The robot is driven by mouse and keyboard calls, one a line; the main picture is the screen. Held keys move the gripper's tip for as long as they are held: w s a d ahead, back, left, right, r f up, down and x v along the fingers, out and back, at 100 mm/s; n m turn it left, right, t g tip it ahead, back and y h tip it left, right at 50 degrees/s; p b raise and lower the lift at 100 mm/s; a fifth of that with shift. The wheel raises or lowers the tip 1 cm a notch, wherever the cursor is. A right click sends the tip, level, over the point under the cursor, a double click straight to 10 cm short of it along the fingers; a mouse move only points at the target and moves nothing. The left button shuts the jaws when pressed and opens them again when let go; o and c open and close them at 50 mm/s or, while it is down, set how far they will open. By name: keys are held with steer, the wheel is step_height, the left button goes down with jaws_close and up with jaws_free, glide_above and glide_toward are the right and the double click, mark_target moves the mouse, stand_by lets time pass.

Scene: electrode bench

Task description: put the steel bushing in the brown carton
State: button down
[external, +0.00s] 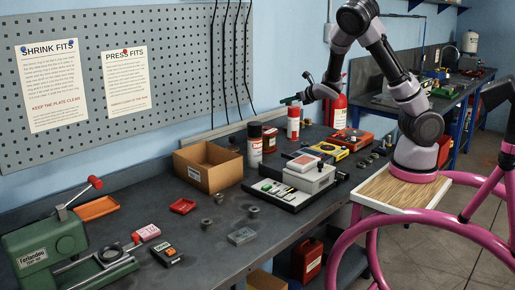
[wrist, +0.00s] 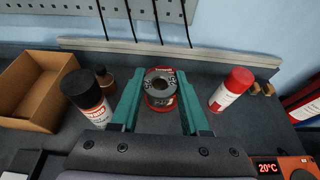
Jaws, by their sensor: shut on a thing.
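My gripper (wrist: 160,88) has teal fingers and is shut on the steel bushing (wrist: 150,82), a grey ring with a dark hole. It is above the bench near the back wall, over a red-labelled tin (wrist: 160,104) partly hidden beneath the bushing. In the external view my gripper (external: 290,100) is above the spray cans, and the bushing cannot be made out there. The brown carton (external: 196,174) stands open on the bench, left of my gripper. It also shows at the left of the wrist view (wrist: 18,119).
A black-capped can (wrist: 91,98) and a small brown bottle (wrist: 104,76) stand between carton and gripper. A red-capped can (wrist: 230,92) stands right of the gripper. In front are a scale (external: 285,194) and several small metal parts (external: 219,198). A pegboard (external: 160,60) rises behind.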

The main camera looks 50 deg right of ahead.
steer(key=r, duration=0.1)
steer(key=a+r, duration=0.1)
steer(key=r, duration=0.1)
steer(key=shift+w+a, duration=0.2)
steer(key=w+a+n+g+y, duration=0.1)
steer(key=w+a+n+y, duration=0.25)
steer(key=a, duration=0.85)
steer(key=n+g+y, duration=0.9)
steer(key=n+y, duration=0.1)
steer(key=n, duration=0.2)
glide_above(208, 209)
steer(key=shift+m+h, duration=0.25)
step_height(208, 209, down, 24)
steer(key=shift+r, duration=0.1)
steer(key=shift+f, duration=2.35)
